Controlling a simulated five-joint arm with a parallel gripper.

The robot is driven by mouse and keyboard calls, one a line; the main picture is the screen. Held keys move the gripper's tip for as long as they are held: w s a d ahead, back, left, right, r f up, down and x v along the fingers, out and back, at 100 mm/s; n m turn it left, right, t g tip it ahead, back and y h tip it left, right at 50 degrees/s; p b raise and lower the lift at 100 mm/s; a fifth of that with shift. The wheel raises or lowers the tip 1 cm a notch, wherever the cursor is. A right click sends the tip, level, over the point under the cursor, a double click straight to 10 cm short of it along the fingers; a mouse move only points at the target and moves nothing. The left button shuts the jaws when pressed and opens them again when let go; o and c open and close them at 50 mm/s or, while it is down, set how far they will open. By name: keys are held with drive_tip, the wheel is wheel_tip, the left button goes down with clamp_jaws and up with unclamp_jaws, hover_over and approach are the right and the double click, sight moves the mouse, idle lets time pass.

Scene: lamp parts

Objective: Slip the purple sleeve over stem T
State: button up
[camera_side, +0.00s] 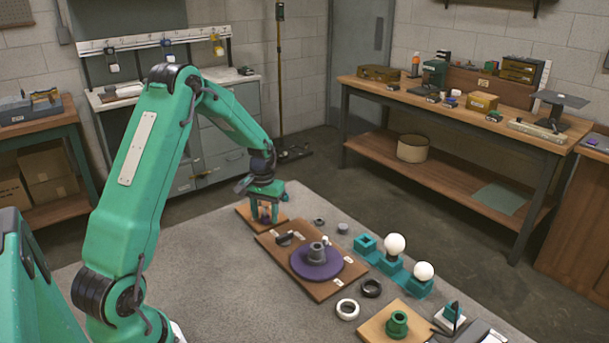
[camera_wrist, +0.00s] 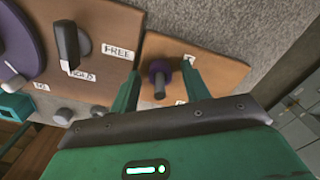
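A small purple sleeve (camera_wrist: 160,66) sits around a grey upright stem (camera_wrist: 160,88) on a small wooden board (camera_wrist: 212,74). The stem's end sticks out past the sleeve in the wrist view. My gripper (camera_wrist: 161,76) is open, with one green finger on each side of the sleeve and a visible gap on both sides. In the side view my gripper (camera_side: 266,213) is low over the small board (camera_side: 243,212), and its fingers partly hide the sleeve. Labels on this board are partly covered by the right finger, and I cannot read which stem this is.
Rings, teal blocks with white globes (camera_side: 394,244) and a green flanged part (camera_side: 397,323) stand to the right.

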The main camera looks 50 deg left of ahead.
drive_tip(key=shift+r, duration=0.15)
wheel_tip(320, 180, up, 7)
drive_tip(key=shift+r, duration=0.25)
idle(0.5)
drive_tip(key=shift+r, duration=0.1)
drive_tip(key=shift+d+r, duration=0.15)
drive_tip(key=shift+d, duration=0.05)
drive_tip(key=s+d+r+m+t, duration=0.1)
drive_tip(key=s+d+r+m, duration=0.15)
drive_tip(key=d+r, duration=0.4)
drive_tip(key=s+d+r+m+t, duration=0.1)
drive_tip(key=s+d+r+t, duration=0.1)
drive_tip(key=s+d+r, duration=0.35)
drive_tip(key=s+d+r+m+t, duration=0.2)
drive_tip(key=s+d, duration=0.9)
drive_tip(key=shift+s+d+r+t, duration=0.15)
drive_tip(key=shift+s+d+t, duration=0.15)
